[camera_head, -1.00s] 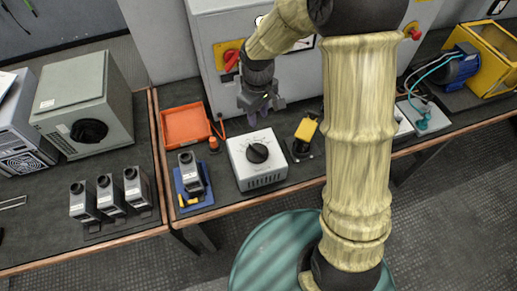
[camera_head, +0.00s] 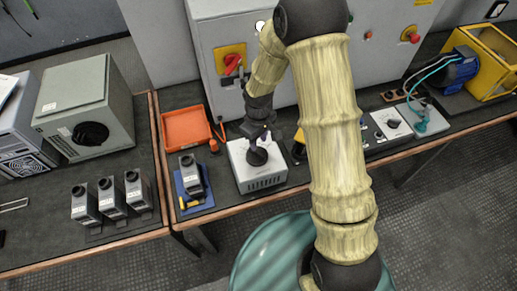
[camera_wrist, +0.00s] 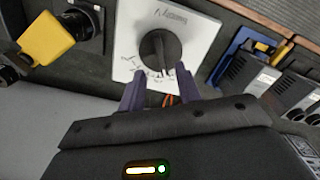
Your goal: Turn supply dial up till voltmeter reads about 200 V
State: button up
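The supply box (camera_head: 262,181) is a white unit with a round black dial (camera_head: 257,157) on top, standing on the bench. My gripper (camera_head: 258,136) is just above and behind the dial. In the wrist view my gripper (camera_wrist: 161,82) has its two purple fingers apart, near the dial's lower edge; the dial is not clearly between them. I cannot make out a voltmeter reading; my arm covers part of the cabinet front.
A grey cabinet (camera_head: 222,30) with a red switch (camera_head: 232,62) stands behind. A yellow-topped device (camera_wrist: 45,38) stands close beside the supply box.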

aim_at(259, 153)
notch_tip(259, 153, down, 7)
jog(key=shift+r+p, duration=0.15)
jog(key=shift+p, duration=0.2)
jog(key=shift+c, duration=0.4)
grip_shut()
